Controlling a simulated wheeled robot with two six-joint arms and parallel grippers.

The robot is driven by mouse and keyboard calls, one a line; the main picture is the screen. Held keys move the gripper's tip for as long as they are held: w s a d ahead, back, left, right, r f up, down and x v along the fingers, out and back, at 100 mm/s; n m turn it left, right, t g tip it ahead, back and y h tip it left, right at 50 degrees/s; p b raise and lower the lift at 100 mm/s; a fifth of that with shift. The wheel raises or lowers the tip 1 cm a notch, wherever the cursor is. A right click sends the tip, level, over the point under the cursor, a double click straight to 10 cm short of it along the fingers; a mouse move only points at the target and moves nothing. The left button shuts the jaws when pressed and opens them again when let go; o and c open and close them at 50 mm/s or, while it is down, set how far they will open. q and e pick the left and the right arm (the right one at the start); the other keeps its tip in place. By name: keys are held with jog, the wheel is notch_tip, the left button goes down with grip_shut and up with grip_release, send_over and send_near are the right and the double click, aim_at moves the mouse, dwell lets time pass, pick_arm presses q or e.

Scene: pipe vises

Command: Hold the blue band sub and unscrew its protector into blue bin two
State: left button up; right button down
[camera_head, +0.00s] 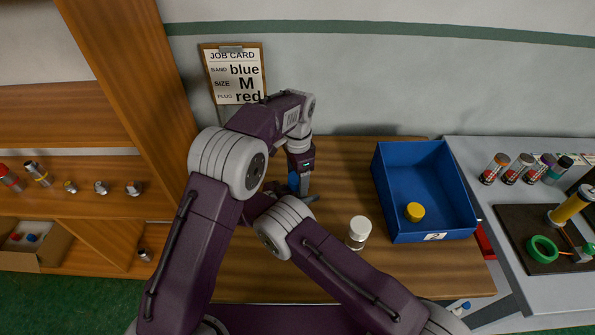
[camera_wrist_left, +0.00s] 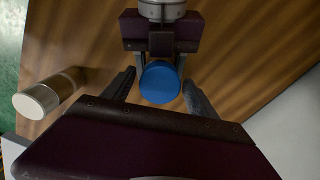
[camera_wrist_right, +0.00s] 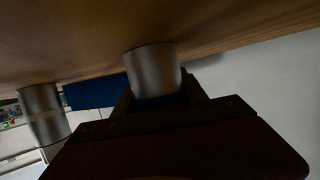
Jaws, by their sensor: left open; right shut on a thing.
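The blue band sub is a grey metal cylinder (camera_wrist_right: 152,68) with blue at one end in the right wrist view. Its round blue top (camera_wrist_left: 160,82) faces the camera in the left wrist view; a bit of blue (camera_head: 293,181) shows in the head view. My right gripper (camera_wrist_left: 160,62) is shut on the sub from the side. My left gripper (camera_wrist_left: 164,88) is open above it, pointing down, with a finger on each side of the blue top. The blue bin (camera_head: 433,237), labelled 2, stands right of the grippers with a yellow cap (camera_head: 415,212) inside.
A white-topped cylinder (camera_head: 358,228) stands on the table between the grippers and the bin. A job card (camera_head: 234,76) on the wall reads blue, M, red. Shelves with small parts are at left. A grey bench (camera_head: 520,285) with several cylinders is at right.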

pick_arm(q)
jog(key=c, duration=1.5)
jog(key=shift+o, duration=0.2)
jog(key=n, duration=1)
jog(key=shift+r, duration=0.1)
jog(key=o, duration=1.6)
jog(key=shift+c, duration=0.2)
